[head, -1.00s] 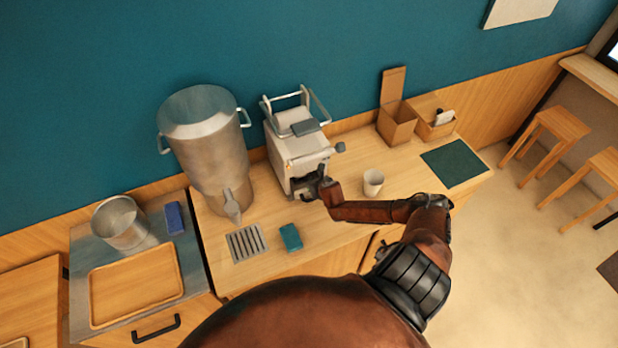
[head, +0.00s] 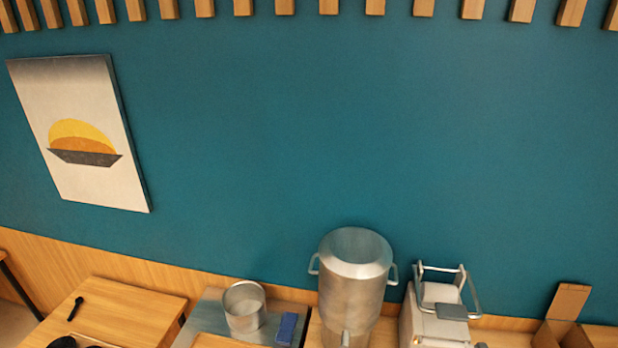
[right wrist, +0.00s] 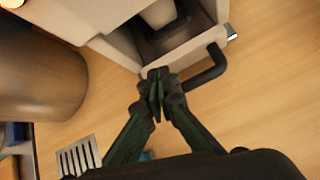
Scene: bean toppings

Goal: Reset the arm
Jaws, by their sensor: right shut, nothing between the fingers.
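My right gripper (right wrist: 156,88) shows in the right wrist view, its fingertips together and empty. It is in front of the open bay of a white machine (right wrist: 112,38), beside the dark bent handle (right wrist: 207,72); whether it touches the machine I cannot tell. The machine (head: 432,322) also stands at the lower right of the head view, cut off by the bottom edge. Neither arm nor gripper shows in the head view now.
A large steel dispenser (head: 352,283) stands left of the machine. Further left are a metal pot (head: 244,308) and a blue block (head: 287,328). A cardboard box (head: 563,318) is at the right. A slotted drain grate (right wrist: 78,158) lies on the counter (right wrist: 270,105).

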